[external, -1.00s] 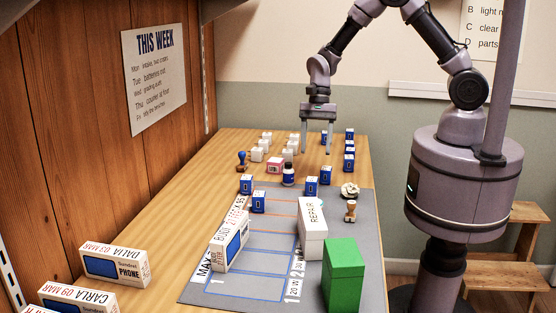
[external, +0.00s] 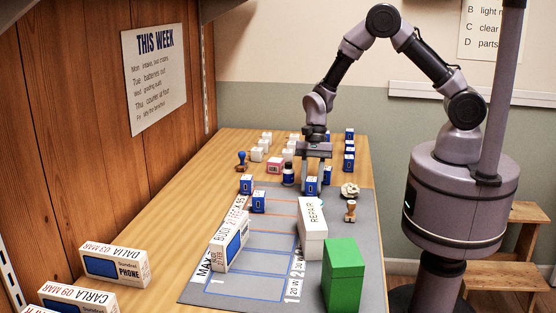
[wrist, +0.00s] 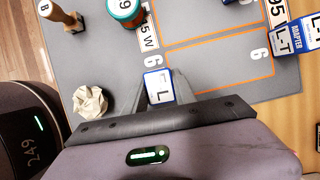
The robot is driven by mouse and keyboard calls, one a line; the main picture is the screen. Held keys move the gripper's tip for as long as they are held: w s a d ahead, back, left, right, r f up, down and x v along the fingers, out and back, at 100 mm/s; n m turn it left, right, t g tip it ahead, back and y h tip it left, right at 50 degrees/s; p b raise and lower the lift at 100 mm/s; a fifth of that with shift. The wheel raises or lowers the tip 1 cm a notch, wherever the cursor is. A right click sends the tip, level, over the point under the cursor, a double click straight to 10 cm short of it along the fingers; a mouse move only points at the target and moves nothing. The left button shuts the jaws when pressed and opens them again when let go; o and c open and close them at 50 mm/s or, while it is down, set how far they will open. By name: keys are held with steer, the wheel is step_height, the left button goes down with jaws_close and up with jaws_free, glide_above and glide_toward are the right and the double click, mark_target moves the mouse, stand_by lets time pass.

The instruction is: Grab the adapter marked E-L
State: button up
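A small blue-and-white adapter box (external: 311,186) stands at the far end of the grey mat. In the wrist view its top label (wrist: 158,86) shows an L; the rest is not clearly readable. My gripper (external: 314,187) points down over this box, with one finger on each side. In the wrist view the fingers (wrist: 161,88) flank the box closely. The fingers look open, and contact with the box is not clear. Two other adapters at the right of the wrist view, one (wrist: 279,41) beside another (wrist: 302,37), are marked L-T.
A crumpled paper ball (wrist: 90,102), a wooden stamp (wrist: 62,16) and a round teal-rimmed container (wrist: 125,10) are near the gripper. A white REPAIR box (external: 312,231) and a green box (external: 343,274) stand on the mat (external: 262,270). Several more small boxes stand behind.

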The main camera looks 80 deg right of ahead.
jaws_close()
